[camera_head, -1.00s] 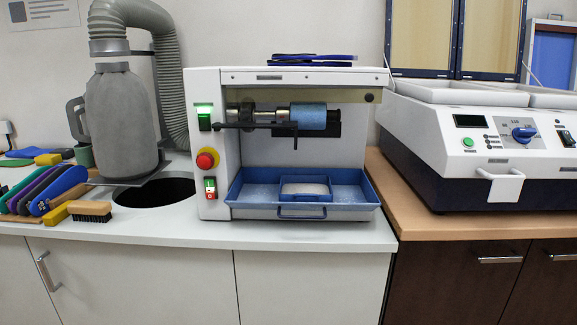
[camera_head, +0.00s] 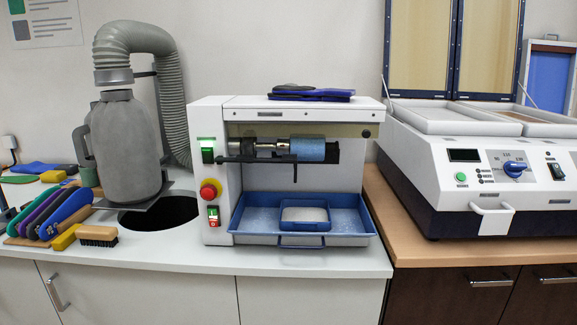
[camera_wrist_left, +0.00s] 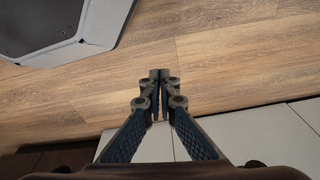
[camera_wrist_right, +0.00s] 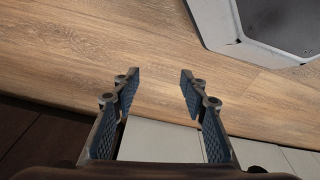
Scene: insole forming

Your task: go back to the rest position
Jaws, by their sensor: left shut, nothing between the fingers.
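My left gripper (camera_wrist_left: 159,95) shows in the left wrist view with its fingertips together and nothing between them. It hangs above the wooden floor (camera_wrist_left: 230,60), beside pale cabinet fronts. My right gripper (camera_wrist_right: 160,90) shows in the right wrist view with its fingers apart and nothing between them, also above the floor. Neither gripper shows in the head view. Both are clear of the worktop.
A white grinding machine (camera_head: 300,107) with a blue tray (camera_head: 345,238) stands on the worktop (camera_head: 150,255). A grey bottle-shaped unit (camera_head: 125,150) with a hose, insoles (camera_head: 65,212) and a brush (camera_head: 98,236) are left. A white forming press (camera_head: 440,190) stands right.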

